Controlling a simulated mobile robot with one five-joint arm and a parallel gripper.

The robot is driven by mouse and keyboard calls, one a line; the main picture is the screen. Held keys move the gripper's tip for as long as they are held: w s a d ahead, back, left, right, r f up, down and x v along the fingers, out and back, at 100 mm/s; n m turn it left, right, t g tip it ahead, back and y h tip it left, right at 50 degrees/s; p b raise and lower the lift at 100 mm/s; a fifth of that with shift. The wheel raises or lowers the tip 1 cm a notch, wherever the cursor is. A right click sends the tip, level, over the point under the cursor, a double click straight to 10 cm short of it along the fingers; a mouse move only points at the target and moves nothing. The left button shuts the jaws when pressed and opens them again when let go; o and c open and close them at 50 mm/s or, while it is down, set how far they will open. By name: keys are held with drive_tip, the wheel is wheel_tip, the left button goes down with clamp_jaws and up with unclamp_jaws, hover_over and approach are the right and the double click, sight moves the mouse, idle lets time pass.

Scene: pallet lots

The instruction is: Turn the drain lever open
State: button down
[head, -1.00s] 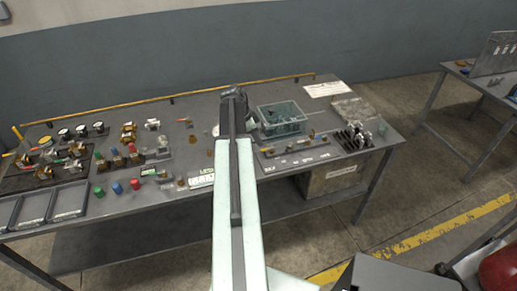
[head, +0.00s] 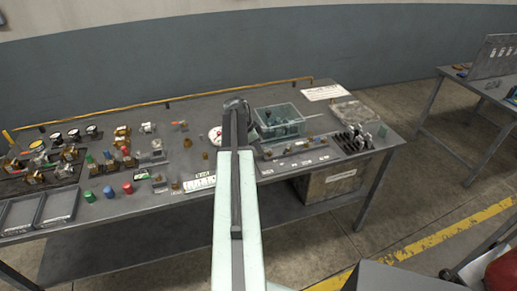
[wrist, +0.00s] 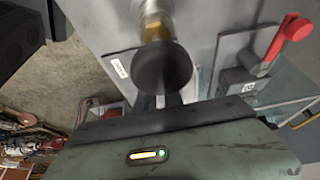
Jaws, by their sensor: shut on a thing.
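My gripper shows at the bottom of the wrist view (wrist: 168,102). It is shut on a dark round part (wrist: 163,68) with a brass stem (wrist: 154,22) behind it. The fingers are mostly hidden by this part. In the wrist view, a lever with a red grip (wrist: 290,30) on a dark body stands to the right, apart from my gripper. I cannot tell whether it is the drain lever. In the head view my arm's end is over the bench's middle, and my fingers are hidden. A white round dial (head: 215,134) shows just left of it.
The grey bench (head: 185,112) holds a clear bin (head: 279,110) right of my arm and dark trays (head: 57,207) at the left front. Valves and coloured cylinders (head: 109,191) crowd the left. A yellow rail (head: 200,93) runs along the back. A second table (head: 450,97) stands right.

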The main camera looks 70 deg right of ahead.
drive_tip(key=n, duration=0.1)
drive_tip(key=s+a+n+t, duration=0.1)
drive_tip(key=n, duration=0.2)
drive_tip(key=shift+s+a+h, duration=0.3)
drive_tip(key=shift+h, duration=0.1)
drive_tip(key=n, duration=0.1)
drive_tip(key=s+n+t, duration=0.1)
drive_tip(key=n, duration=0.1)
drive_tip(key=s+n+t, duration=0.1)
drive_tip(key=shift+a+n+h, duration=0.25)
drive_tip(key=shift+n+h, duration=0.05)
drive_tip(key=shift+n, duration=0.1)
drive_tip(key=s+n+t, duration=0.1)
drive_tip(key=n, duration=0.1)
drive_tip(key=s+n, duration=0.1)
drive_tip(key=n, duration=0.1)
drive_tip(key=shift+d+t, duration=0.2)
drive_tip(key=shift+t, duration=0.2)
drive_tip(key=shift+s+d+n+t+y, duration=0.15)
drive_tip(key=shift+s+n+t, duration=0.1)
drive_tip(key=shift+n, duration=0.6)
drive_tip(key=shift+s+d+n+t+y, duration=0.2)
drive_tip(key=shift+s+n+t, duration=0.1)
drive_tip(key=shift+n, duration=0.5)
drive_tip(key=shift+s+d+n+t+y, duration=0.15)
drive_tip(key=shift+s+n+t, duration=0.1)
drive_tip(key=shift+n, duration=0.6)
drive_tip(key=c, duration=1.5)
unclamp_jaws()
drive_tip(key=shift+o, duration=0.2)
